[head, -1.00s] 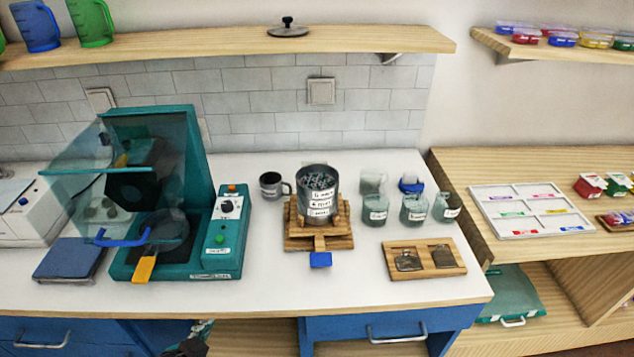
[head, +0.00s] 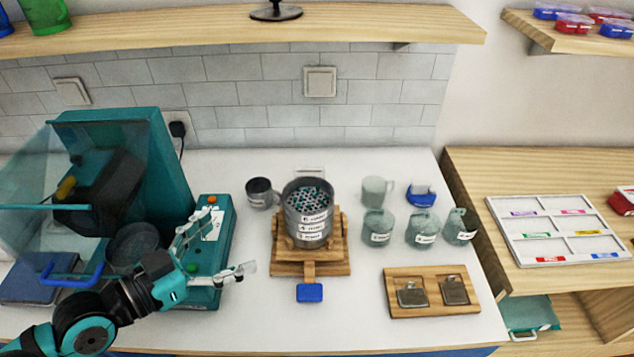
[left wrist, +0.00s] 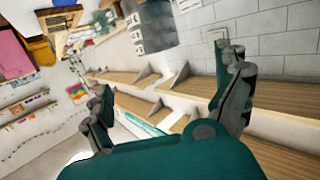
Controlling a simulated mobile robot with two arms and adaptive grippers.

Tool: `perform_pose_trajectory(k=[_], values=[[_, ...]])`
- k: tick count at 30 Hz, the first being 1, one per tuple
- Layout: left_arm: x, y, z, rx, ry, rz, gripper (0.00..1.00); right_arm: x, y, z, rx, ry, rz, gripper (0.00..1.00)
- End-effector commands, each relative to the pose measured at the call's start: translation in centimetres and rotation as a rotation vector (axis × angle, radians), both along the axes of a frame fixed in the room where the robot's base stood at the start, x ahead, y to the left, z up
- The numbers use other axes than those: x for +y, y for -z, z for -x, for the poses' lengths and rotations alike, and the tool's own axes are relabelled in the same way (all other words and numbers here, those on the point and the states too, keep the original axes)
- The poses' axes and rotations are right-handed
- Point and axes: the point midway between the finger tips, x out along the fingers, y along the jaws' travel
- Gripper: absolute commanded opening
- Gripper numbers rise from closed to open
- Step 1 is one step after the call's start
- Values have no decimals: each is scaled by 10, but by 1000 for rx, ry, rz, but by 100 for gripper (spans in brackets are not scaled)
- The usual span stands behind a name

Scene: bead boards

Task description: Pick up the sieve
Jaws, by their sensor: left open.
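My right gripper is not in view.
A teal machine (head: 165,175) with a clear hood stands at left. A wooden tray (head: 400,310) lies front right. A shelf (head: 200,30) runs above.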

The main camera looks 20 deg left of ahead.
Motion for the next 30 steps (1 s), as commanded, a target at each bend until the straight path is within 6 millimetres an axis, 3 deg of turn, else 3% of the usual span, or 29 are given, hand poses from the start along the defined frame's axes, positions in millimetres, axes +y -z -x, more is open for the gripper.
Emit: perform_pose_trajectory(k=[2,5,10,14,17,25,30], values=[[0,-1,-2,-4,-1,3,100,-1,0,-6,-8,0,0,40],[-2,-1,-7,-8,-4,5,100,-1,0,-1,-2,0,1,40],[-10,0,-21,-10,-3,6,100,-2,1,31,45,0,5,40],[-17,1,-35,-8,-5,7,100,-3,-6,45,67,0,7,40],[-25,2,-46,-8,-2,6,100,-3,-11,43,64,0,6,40],[-46,9,-84,-6,-2,6,100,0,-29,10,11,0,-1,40],[-56,15,-102,-3,-2,3,100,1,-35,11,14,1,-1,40]])
